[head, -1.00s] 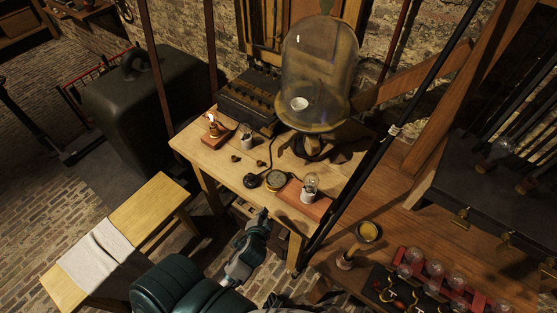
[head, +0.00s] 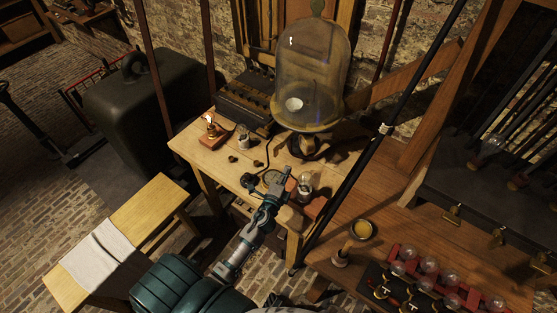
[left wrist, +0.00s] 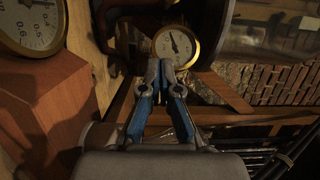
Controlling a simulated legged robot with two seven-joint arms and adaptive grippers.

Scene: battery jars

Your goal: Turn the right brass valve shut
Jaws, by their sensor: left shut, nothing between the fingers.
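My left gripper (head: 287,172) is shut and empty. It is over the front right of the wooden table, beside the small bulb on its white base (head: 305,187). In the left wrist view its blue-and-grey fingers (left wrist: 160,68) are together, just in front of a brass-rimmed gauge (left wrist: 176,46). I cannot clearly make out which part is the right brass valve. Two small dark knobs (head: 232,160) sit on the table left of the glass bell jar (head: 311,75). The arm hides part of a round brass-rimmed dial (head: 271,179). My right gripper is not in view.
A dark slanting pole (head: 360,170) stands right of the table (head: 215,157). A small lamp (head: 211,130) stands at the table's left. A bench (head: 155,205) with a cloth is at left. Bulbs in a red rack (head: 425,267) are at lower right. A large gauge (left wrist: 30,25) is near in the wrist view.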

